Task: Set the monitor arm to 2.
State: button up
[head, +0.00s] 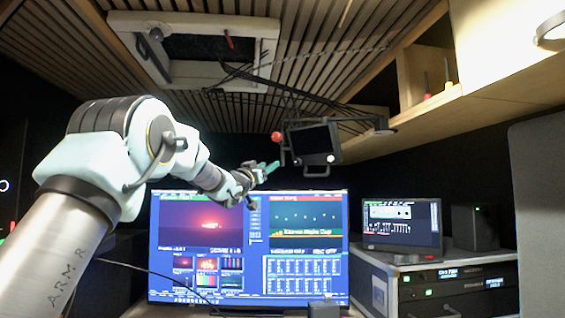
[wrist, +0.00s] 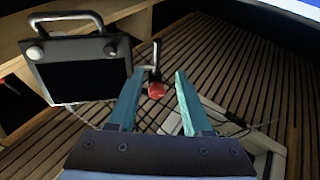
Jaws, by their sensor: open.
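A small dark monitor (head: 314,146) hangs from a black arm (head: 350,122) under the ceiling, right of my gripper in the head view. A red ball knob (head: 276,136) on a short lever sits just left of the monitor. In the wrist view the red knob (wrist: 156,90) appears between my fingers, unclasped. My gripper (head: 270,168) is open and empty, its teal fingers a little below the knob in the head view. No number markings are readable.
A large lit screen (head: 250,245) stands below my arm. A laptop (head: 402,224) sits on a rack case (head: 460,262) at right. A wooden shelf (head: 490,90) runs along the upper right. The slatted ceiling has a white-framed hatch (head: 195,22).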

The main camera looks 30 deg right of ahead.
aim_at(282, 156)
jog(key=p+x, duration=0.2)
jog(key=x, duration=0.1)
jog(key=p+x, duration=0.2)
jog(key=x, duration=0.1)
jog(key=p+x, duration=0.2)
jog(key=x, duration=0.1)
jog(key=shift+s+d+r, duration=0.25)
jog(key=shift+d+r, duration=0.1)
jog(key=shift+r, duration=0.1)
jog(key=shift+w+d+r+p, duration=0.15)
jog(key=shift+w+d+p, duration=0.2)
jog(key=shift+d+p, duration=0.3)
jog(key=shift+c, duration=0.3)
grip_shut()
jog(key=shift+a, duration=0.1)
